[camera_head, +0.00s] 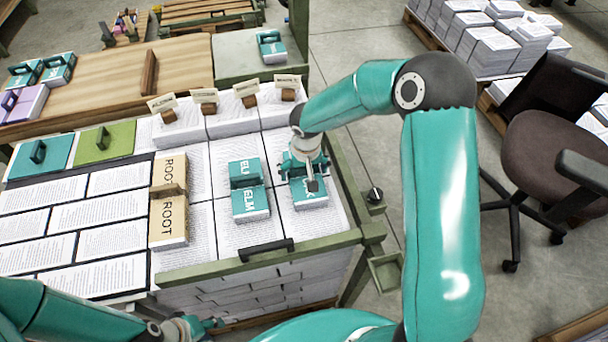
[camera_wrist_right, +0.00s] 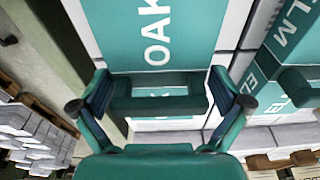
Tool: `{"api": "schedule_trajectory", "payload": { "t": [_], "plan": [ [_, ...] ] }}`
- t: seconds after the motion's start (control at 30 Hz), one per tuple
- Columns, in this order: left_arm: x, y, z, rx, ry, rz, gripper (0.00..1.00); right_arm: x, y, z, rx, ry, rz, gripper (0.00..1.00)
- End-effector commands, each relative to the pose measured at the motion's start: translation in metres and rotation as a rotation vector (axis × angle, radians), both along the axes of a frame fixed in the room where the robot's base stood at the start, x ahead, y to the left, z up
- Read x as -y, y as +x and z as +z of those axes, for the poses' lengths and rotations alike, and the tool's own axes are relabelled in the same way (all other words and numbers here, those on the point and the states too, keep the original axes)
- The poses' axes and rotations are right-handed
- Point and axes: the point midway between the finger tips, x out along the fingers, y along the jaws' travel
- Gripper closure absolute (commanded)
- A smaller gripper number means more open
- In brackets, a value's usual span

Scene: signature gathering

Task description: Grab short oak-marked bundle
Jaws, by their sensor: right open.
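The teal oak-marked bundle (camera_head: 312,201) lies on a paper stack in the right column of the bench, partly hidden by my right gripper (camera_head: 309,184). In the right wrist view, the oak bundle (camera_wrist_right: 185,30) shows its OAK lettering and a teal bar handle (camera_wrist_right: 160,92). My right gripper (camera_wrist_right: 161,104) is open, with one finger at each end of that handle; contact cannot be told. My left gripper (camera_head: 205,328) is low at the bottom left, away from the bundle; its jaws are too small to read.
Teal ELM bundles (camera_head: 250,203) lie just left of the oak one, and tan ROOT bundles (camera_head: 169,221) further left. Small marked tags (camera_head: 288,83) stand behind the stacks. A green rail (camera_head: 345,180) bounds the right side. A chair (camera_head: 555,150) stands to the right.

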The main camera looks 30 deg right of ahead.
Motion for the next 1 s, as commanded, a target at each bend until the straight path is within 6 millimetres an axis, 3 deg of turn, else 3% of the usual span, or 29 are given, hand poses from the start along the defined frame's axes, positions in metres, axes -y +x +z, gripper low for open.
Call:
{"api": "schedule_trajectory", "payload": {
  "t": [0.07,0.4,0.77,1.0],
  "plan": [
    [0.0,0.0,0.0,0.0,0.0,0.0,0.6,0.0,0.0,0.0,0.0,0.0,0.0,0.0],
    [0.0,0.0,0.0,0.0,0.0,0.0,0.6,0.0,0.0,0.0,0.0,0.0,0.0,0.57],
    [0.0,0.0,0.0,0.0,0.0,0.0,0.6,0.0,0.0,0.004,0.002,-0.001,0.0,0.59],
    [0.0,0.0,0.001,0.0,0.0,0.0,0.6,0.0,0.001,0.024,0.005,-0.001,-0.001,0.59]
  ]
}}
